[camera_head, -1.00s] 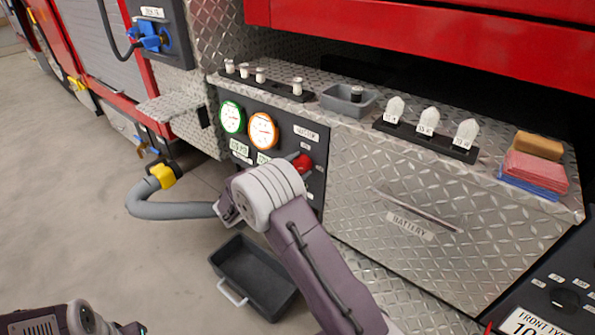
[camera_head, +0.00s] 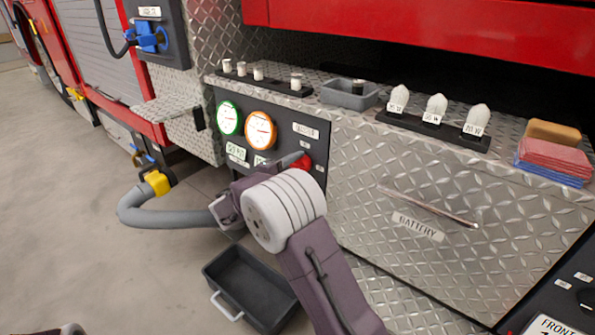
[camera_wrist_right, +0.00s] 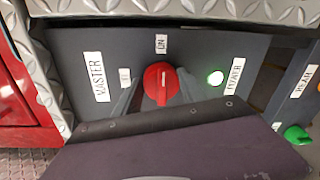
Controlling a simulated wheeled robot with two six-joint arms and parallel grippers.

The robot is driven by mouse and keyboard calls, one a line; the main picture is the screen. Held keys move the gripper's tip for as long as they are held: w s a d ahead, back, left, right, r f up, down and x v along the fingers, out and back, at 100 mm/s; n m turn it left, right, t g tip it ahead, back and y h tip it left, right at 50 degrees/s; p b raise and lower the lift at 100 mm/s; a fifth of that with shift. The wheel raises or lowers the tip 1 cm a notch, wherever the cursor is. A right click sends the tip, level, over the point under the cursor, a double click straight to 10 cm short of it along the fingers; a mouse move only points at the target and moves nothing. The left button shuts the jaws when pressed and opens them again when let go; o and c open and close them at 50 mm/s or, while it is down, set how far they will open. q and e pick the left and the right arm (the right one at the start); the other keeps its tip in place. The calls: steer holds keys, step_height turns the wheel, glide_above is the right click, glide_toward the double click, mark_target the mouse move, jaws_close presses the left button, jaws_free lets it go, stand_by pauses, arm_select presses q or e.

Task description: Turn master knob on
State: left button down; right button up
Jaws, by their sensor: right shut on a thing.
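The red master knob (camera_wrist_right: 160,84) is on the dark panel (camera_wrist_right: 75,50) below the diamond plate in the right wrist view. Its white mark stands upright, toward the ON label (camera_wrist_right: 161,44) above it. A second small label (camera_wrist_right: 125,77) is at its left, beside the MASTER label (camera_wrist_right: 97,77). My right gripper (camera_wrist_right: 157,94) is shut on the knob, one finger on each side. The small POWER light (camera_wrist_right: 216,78) glows whitish green.
Two round gauges (camera_head: 245,125) are left of the knob. A battery drawer (camera_head: 440,180) is at its right. A grey hose (camera_head: 165,218) and a dark open bin (camera_head: 250,285) lie below.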

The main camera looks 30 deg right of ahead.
steer(key=shift+f, duration=0.1)
stand_by(0.3)
steer(key=o, duration=1.4)
steer(key=shift+c, duration=0.2)
steer(key=p+v, duration=0.3)
steer(key=v, duration=0.6)
steer(key=shift+p, duration=0.3)
steer(key=shift+d, duration=0.1)
